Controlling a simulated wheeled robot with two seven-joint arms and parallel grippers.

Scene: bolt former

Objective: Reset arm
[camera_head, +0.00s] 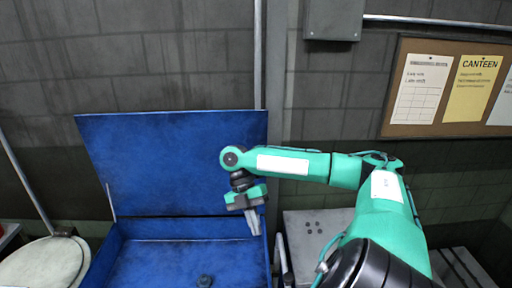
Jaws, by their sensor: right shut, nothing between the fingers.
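My right arm comes in from the lower right and bends over to the left. Its gripper (253,222) points down, shut and empty, in front of the right part of a blue box's raised lid (165,160). The gripper hangs near the right side of the open blue box (150,262). I cannot tell how far above the box it is. My left gripper is not in view.
A small dark round part (205,281) lies in the box. A grey metal surface with small holes (316,222) stands right of it. A pale round lid (42,264) is at the lower left. A notice board (425,128) hangs on the grey block wall.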

